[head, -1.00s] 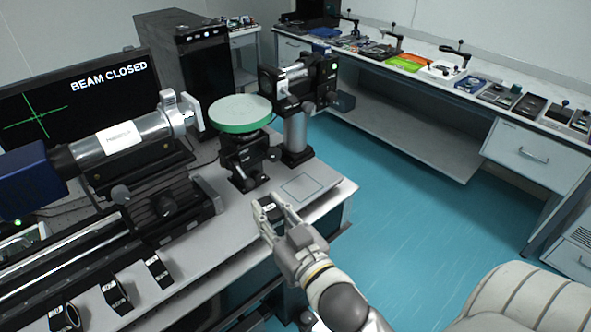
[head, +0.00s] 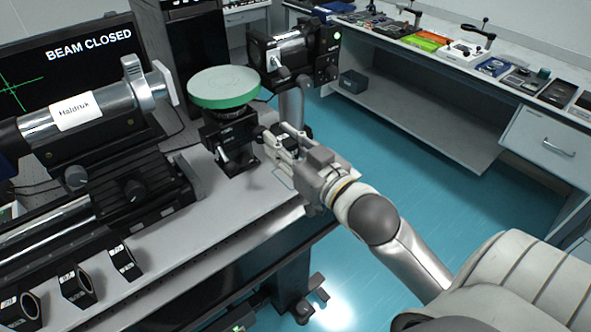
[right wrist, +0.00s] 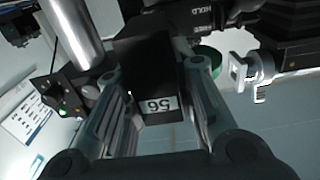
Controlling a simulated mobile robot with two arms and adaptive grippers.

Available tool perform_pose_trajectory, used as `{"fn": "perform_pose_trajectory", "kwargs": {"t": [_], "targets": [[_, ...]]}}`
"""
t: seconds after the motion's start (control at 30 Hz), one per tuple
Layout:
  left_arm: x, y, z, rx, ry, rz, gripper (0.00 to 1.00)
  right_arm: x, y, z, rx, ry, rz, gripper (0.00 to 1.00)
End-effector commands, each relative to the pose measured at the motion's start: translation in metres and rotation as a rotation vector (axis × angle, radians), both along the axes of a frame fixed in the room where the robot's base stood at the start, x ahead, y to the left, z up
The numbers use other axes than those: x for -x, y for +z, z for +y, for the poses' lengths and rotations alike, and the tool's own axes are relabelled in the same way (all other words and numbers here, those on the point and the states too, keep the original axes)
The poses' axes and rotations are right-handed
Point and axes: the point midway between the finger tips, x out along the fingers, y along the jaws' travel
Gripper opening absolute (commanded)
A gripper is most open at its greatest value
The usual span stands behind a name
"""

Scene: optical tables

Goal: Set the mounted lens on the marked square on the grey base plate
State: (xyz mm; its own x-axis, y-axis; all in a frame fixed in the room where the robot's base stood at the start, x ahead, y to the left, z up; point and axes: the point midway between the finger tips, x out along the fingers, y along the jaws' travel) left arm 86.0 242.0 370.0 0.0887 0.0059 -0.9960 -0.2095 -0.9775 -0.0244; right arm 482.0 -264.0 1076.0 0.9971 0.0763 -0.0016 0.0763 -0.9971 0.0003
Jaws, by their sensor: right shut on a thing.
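My right gripper (head: 285,142) is shut on a mounted lens, a small black block with a white number label. In the right wrist view the mounted lens (right wrist: 150,65) sits between the two fingers (right wrist: 158,115). In the head view the fingers mostly hide it. The gripper is above the grey base plate (head: 262,190), close to the marked square (head: 282,177), whose thin outline is partly covered by the gripper. I cannot tell how high the lens is above the plate. My left gripper is not in view.
A round green-rimmed stage (head: 224,88) stands just left of my right gripper, and a black camera-like unit on a post (head: 293,55) behind it. Three black mounts (head: 123,262) stand in a row at the lower left. A side bench (head: 440,75) lies across the blue floor.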

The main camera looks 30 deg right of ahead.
Motion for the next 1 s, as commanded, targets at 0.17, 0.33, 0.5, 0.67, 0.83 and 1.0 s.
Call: {"fn": "perform_pose_trajectory", "kwargs": {"t": [0.17,0.33,0.5,0.67,0.83,1.0], "targets": [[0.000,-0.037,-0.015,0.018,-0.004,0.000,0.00,-0.010,-0.013,-0.012,0.003,0.001,-0.007,0.00],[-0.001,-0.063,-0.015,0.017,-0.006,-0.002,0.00,-0.016,-0.017,-0.021,0.004,0.000,-0.007,0.00],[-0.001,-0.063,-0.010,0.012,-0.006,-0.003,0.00,-0.032,-0.043,-0.042,0.001,-0.004,0.004,0.00],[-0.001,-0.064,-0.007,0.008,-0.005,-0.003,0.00,-0.041,-0.058,-0.052,0.000,-0.001,0.000,0.00],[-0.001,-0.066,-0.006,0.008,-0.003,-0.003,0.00,-0.047,-0.070,-0.060,0.000,-0.002,0.001,0.00],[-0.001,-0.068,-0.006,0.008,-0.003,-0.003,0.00,-0.047,-0.095,-0.061,-0.002,-0.001,0.001,0.00]]}}
